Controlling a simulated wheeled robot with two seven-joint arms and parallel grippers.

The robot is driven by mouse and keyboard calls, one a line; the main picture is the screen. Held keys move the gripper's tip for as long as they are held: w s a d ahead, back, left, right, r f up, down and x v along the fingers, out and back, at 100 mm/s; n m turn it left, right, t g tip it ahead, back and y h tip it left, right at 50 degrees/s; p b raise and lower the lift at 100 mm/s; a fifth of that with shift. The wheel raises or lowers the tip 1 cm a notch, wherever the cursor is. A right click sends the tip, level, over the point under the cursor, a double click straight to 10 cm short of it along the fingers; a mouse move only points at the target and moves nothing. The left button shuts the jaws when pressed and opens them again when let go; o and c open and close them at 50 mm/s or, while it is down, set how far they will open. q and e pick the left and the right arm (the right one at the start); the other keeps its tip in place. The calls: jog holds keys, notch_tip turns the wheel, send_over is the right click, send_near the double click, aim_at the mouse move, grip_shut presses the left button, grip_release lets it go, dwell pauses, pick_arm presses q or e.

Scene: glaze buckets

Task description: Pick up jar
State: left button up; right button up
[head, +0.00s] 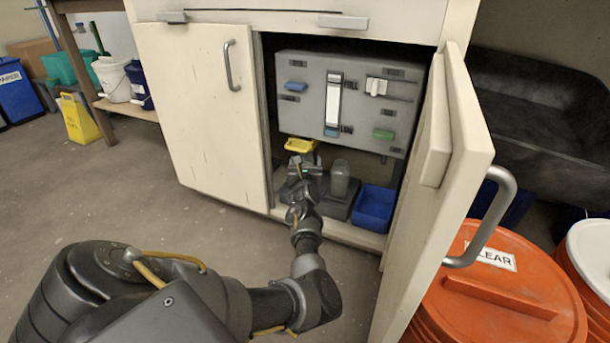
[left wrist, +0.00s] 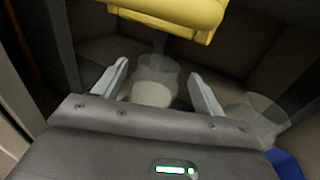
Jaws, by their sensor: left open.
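My left gripper (head: 303,166) reaches into the open cabinet, low under the panel. In the left wrist view its two fingers (left wrist: 159,76) are spread apart. A clear jar with pale contents (left wrist: 153,88) stands between and beyond the fingertips; I cannot tell whether they touch it. In the head view my gripper and wrist hide this jar. A second clear jar (head: 339,177) stands just right of my gripper on a dark base; it also shows at the right in the left wrist view (left wrist: 258,117). My right gripper is in neither view.
A yellow tray (head: 300,145) juts from the grey panel (head: 308,108) just above my gripper; it shows overhead in the wrist view (left wrist: 180,14). A blue bin (head: 374,207) sits at right. The open door (head: 440,200) and closed door (head: 197,105) flank the opening.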

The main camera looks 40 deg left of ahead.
pick_arm(q)
jog(key=b+x, duration=0.4)
jog(key=shift+a+f, duration=0.1)
jog(key=shift+f, duration=0.05)
jog(key=shift+w+a, duration=0.35)
jog(key=shift+c, duration=0.6)
jog(key=shift+r, duration=0.25)
grip_shut()
